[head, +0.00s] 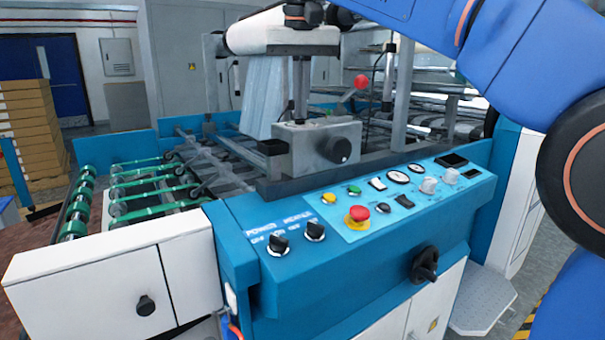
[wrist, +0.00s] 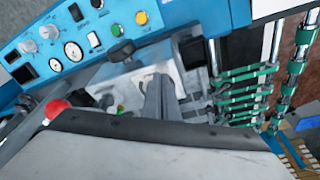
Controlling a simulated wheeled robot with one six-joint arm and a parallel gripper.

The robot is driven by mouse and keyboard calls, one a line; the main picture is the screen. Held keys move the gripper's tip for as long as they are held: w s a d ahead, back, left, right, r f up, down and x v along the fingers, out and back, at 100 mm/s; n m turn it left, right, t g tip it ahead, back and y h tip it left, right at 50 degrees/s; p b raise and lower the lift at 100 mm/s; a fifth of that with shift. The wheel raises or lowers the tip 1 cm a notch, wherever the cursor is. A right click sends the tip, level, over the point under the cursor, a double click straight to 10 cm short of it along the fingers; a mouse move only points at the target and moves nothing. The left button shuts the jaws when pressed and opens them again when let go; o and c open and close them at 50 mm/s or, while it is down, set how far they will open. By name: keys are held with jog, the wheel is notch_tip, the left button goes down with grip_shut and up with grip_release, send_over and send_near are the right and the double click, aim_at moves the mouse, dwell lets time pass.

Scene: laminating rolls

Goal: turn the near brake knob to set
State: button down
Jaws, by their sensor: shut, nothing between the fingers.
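The black round knob (head: 338,149) sits on the near face of a grey block (head: 303,150), behind the control panel. I take it for the near brake knob; its marking is too small to read. It also shows in the wrist view (wrist: 122,51), on the panel side of the block. My gripper (wrist: 160,88) shows in the wrist view as narrow grey fingers, shut and empty, over the block and apart from the knob.
The blue control panel (head: 395,205) carries gauges, buttons, a red stop button (head: 358,213) and two black switches. A red-tipped lever (head: 361,82) stands behind the block. Green-banded rollers (head: 125,200) are at left.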

jog(key=w+v, duration=0.1)
jog(key=v, duration=0.4)
jog(key=shift+r, duration=0.55)
jog(key=s+d+f, duration=0.4)
jog(key=d+f, duration=0.4)
jog(key=d, duration=0.1)
jog(key=s+d+f, duration=0.4)
jog(key=d+f, duration=0.4)
jog(key=d, duration=0.1)
jog(key=s+d+f, duration=0.3)
jog(key=s+f, duration=0.3)
jog(key=f, duration=0.4)
jog(key=s+d+f+t, duration=0.1)
jog(key=s+d+f, duration=0.3)
jog(key=f, duration=0.5)
jog(key=s+d+f+t, duration=0.1)
jog(key=s+d+f, duration=0.3)
jog(key=s+f, duration=0.3)
notch_tip(320, 180, down, 4)
jog(key=shift+s+r+m, duration=0.1)
jog(key=shift+s+m, duration=0.25)
jog(key=shift+m, duration=0.05)
